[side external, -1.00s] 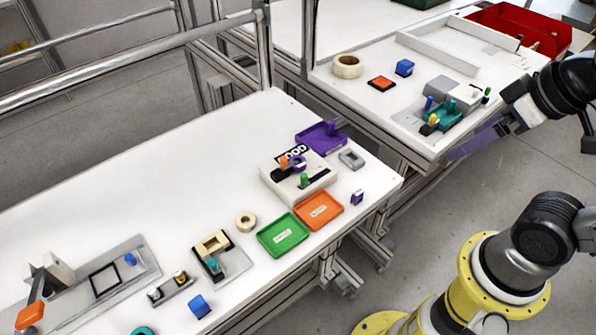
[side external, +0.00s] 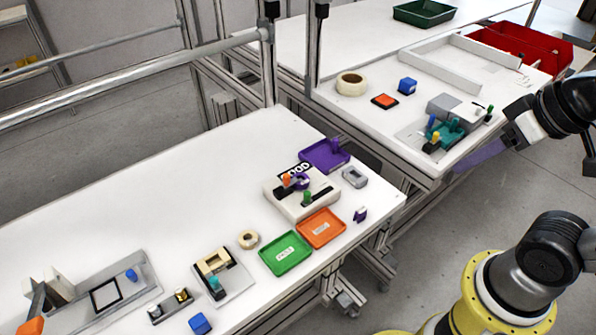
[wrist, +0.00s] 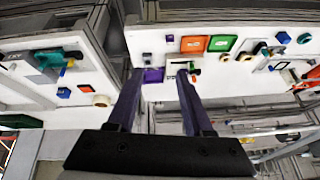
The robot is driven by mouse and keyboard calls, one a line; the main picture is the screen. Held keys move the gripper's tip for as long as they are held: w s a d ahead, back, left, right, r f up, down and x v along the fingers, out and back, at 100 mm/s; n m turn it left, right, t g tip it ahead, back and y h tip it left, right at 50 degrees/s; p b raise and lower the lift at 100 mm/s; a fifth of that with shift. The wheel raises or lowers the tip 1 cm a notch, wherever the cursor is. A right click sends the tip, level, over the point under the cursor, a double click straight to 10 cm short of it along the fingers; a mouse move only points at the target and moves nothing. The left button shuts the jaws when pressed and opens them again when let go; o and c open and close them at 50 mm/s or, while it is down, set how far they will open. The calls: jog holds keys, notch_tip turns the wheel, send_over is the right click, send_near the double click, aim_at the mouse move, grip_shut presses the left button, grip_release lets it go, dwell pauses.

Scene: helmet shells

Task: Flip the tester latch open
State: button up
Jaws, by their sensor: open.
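A white tester box (side external: 292,207) with a "GOOD" label stands near the right end of the near table. It carries an orange-tipped lever (side external: 287,179), a purple ring part (side external: 302,182) and a green knob (side external: 307,197). I cannot tell for sure which of these is the latch. My gripper (wrist: 160,76) is open and empty, with two long purple fingers. In the side view it is at the right, beyond the near table's end and apart from the box. In the wrist view the box (wrist: 180,66) shows small, partly behind a finger.
A purple tray (side external: 323,154), a grey part (side external: 354,177), an orange tray (side external: 321,228) and a green tray (side external: 285,254) surround the box. A grey-and-teal fixture (side external: 447,132) stands on the far table near my gripper. The near table's back left is clear.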

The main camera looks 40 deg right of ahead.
jog(key=w+a+r+m+y, duration=0.1)
jog(key=w+m, duration=0.1)
jog(key=w+a+r+m+y, duration=0.1)
jog(key=a+m, duration=0.1)
jog(key=w+a+r+m+y, duration=0.1)
jog(key=w+a+m, duration=0.1)
jog(key=shift+w+g, duration=0.3)
jog(key=shift+g, duration=0.1)
grip_shut()
jog(key=w+d+f+m+g+y, duration=0.15)
jog(key=w+f+m, duration=0.35)
jog(key=w, duration=0.5)
jog(key=w+a+f+m+y, duration=0.1)
jog(key=w+f+m+y, duration=0.15)
jog(key=w+m, duration=0.55)
jog(key=w+d+f+m+y, duration=0.1)
jog(key=w+d+f, duration=0.2)
jog(key=f, duration=0.4)
jog(key=shift+w+d+f, duration=0.2)
jog(key=shift+d, duration=0.5)
jog(key=shift+g, duration=0.25)
